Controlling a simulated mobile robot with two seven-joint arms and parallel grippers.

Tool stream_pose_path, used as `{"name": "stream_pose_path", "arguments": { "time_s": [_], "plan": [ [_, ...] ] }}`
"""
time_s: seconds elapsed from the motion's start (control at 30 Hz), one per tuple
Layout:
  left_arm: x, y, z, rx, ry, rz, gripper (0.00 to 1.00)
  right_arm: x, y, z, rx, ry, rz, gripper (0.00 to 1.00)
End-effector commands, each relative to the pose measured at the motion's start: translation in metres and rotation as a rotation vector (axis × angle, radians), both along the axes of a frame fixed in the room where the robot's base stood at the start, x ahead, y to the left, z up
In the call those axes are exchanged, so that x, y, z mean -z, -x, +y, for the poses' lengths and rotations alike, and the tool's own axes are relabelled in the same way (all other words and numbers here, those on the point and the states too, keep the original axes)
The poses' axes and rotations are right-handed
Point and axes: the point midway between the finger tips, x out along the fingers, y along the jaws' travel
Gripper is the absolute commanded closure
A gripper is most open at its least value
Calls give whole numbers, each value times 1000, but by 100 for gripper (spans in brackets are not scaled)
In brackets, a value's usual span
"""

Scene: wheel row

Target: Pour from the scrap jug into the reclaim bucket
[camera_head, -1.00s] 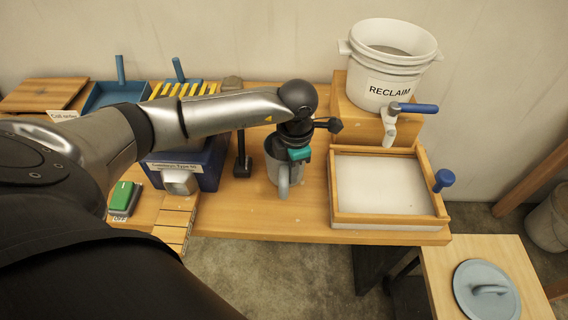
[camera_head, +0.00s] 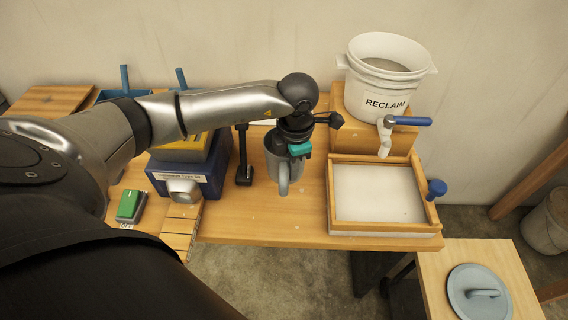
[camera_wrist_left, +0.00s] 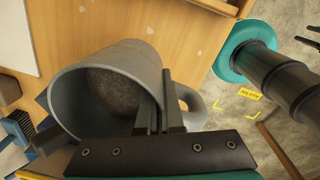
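The scrap jug (camera_head: 285,167) is a grey mug-like jug with a handle, above the bench left of the tray. My left gripper (camera_head: 288,152) reaches down onto its rim. In the left wrist view the jug (camera_wrist_left: 110,62) shows grey grainy scrap (camera_wrist_left: 120,92) inside. The two dark fingers of my left gripper (camera_wrist_left: 158,112) close on the jug's wall beside the handle. The jug seems slightly clear of the bench. The reclaim bucket (camera_head: 382,96) is white, open-topped and labelled RECLAIM. It stands on a wooden block to the right. My right gripper is not seen.
A blue-handled tap (camera_head: 387,132) juts from the bucket's front. A wood-framed white tray (camera_head: 332,205) with a blue knob lies below it. A black post (camera_head: 243,160) stands left of the jug. A grey lid (camera_head: 482,292) lies on a low table at right.

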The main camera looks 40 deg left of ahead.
Motion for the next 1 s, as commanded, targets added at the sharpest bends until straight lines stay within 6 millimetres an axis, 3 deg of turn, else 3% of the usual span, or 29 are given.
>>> {"name": "stream_pose_path", "arguments": {
  "time_s": [0.13, 0.63, 0.77, 1.0],
  "plan": [
    [-11, -1, 0, 0, 0, -2, 100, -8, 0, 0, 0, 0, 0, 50],
    [-15, -1, -4, 57, 4, -4, 100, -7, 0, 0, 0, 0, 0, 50],
    [-25, -2, -12, 213, 9, -5, 100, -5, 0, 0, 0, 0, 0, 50],
    [-52, 2, -35, 664, 18, -5, 100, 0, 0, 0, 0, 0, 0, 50]
  ]
}}
